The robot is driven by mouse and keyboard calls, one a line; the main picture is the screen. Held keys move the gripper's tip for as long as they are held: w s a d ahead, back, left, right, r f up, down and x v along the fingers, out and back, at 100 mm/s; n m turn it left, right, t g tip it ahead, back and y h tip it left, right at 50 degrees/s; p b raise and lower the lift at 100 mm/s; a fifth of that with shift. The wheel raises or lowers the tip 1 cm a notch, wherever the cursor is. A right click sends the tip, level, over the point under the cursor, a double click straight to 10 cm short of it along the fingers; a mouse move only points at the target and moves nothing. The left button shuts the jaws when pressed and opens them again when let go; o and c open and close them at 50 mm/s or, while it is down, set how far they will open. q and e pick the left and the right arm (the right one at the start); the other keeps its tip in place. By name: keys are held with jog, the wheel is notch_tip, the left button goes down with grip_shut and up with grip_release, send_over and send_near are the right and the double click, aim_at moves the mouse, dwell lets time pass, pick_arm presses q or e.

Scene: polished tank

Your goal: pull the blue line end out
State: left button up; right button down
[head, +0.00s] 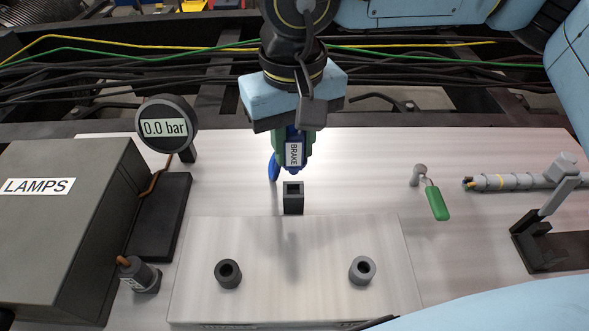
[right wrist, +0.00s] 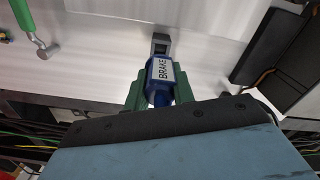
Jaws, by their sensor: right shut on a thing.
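The blue line end (head: 294,153), with a white BRAKE label, is in the green-fingered jaws of my right gripper (head: 291,145). It also shows in the right wrist view (right wrist: 159,72), between the green fingers (right wrist: 158,94). A blue tab hangs at its left side in the head view. A dark square socket (head: 293,203) stands upright on the plate just below the line end. Its hollow top shows in the head view, and the line end appears clear of it; the size of the gap is hard to tell. My left gripper is not in view.
A raised block with two round ports (head: 228,273) (head: 361,270) lies in front. A gauge (head: 167,125) reading 0.0 bar and a LAMPS box (head: 70,220) are on the left. A green-handled lever (head: 437,202) and grey cable (head: 510,181) are on the right. Cables cross behind.

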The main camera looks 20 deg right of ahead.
aim_at(293, 131)
jog(key=shift+r+p, duration=0.9)
jog(key=shift+r, duration=1)
